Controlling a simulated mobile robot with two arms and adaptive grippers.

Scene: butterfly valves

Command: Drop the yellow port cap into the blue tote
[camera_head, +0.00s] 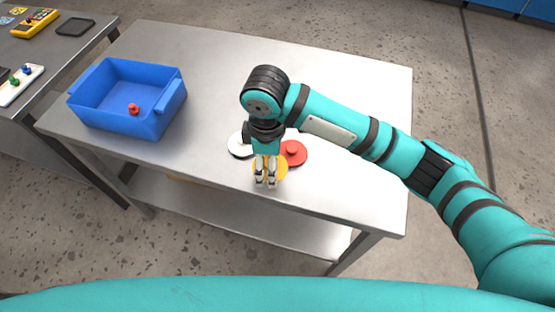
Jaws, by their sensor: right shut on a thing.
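The yellow port cap (280,172) is a flat disc near the front edge of the metal table, partly hidden behind my right gripper. My right gripper (265,184) points down and is shut on the yellow port cap. I cannot tell whether the cap touches the table. The blue tote (120,122) stands at the table's left end, with a small red piece (134,109) inside. My left gripper is not in view.
A red cap (293,153) lies just right of the gripper and a white cap (239,146) just left, on the metal table (200,165). Table space between the tote and the white cap is clear. A second table (50,52) with devices stands at far left.

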